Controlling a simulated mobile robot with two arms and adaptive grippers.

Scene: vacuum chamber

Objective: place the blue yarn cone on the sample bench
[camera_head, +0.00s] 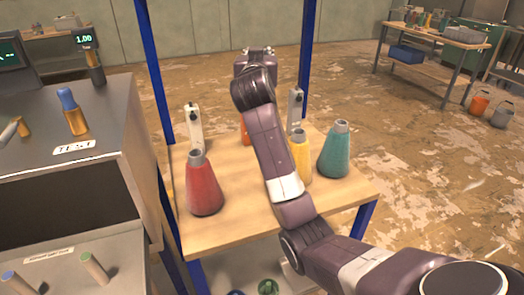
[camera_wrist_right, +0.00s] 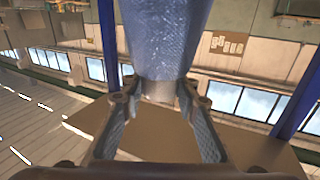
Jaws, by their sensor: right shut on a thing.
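The blue yarn cone (camera_wrist_right: 168,40) fills the top middle of the right wrist view, its narrow end between the fingers of my right gripper (camera_wrist_right: 160,92). The gripper is shut on it. In the head view my right arm reaches up over a wooden-topped table (camera_head: 240,222) with blue posts. My right gripper (camera_head: 256,52) is at the far end of that arm, beyond the table's back edge. The blue cone is hidden there behind the wrist. A workbench (camera_head: 440,38) stands at the back right; no readable label tells which surface is the sample bench. My left gripper is not in view.
A red cone (camera_head: 203,185), a yellow cone (camera_head: 301,158) and a teal cone (camera_head: 335,152) stand on the wooden table around my arm. An orange cone (camera_head: 245,130) is partly hidden. A grey machine (camera_head: 110,110) stands left. Open floor (camera_head: 430,160) lies right. Buckets (camera_head: 479,104) stand beside the workbench.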

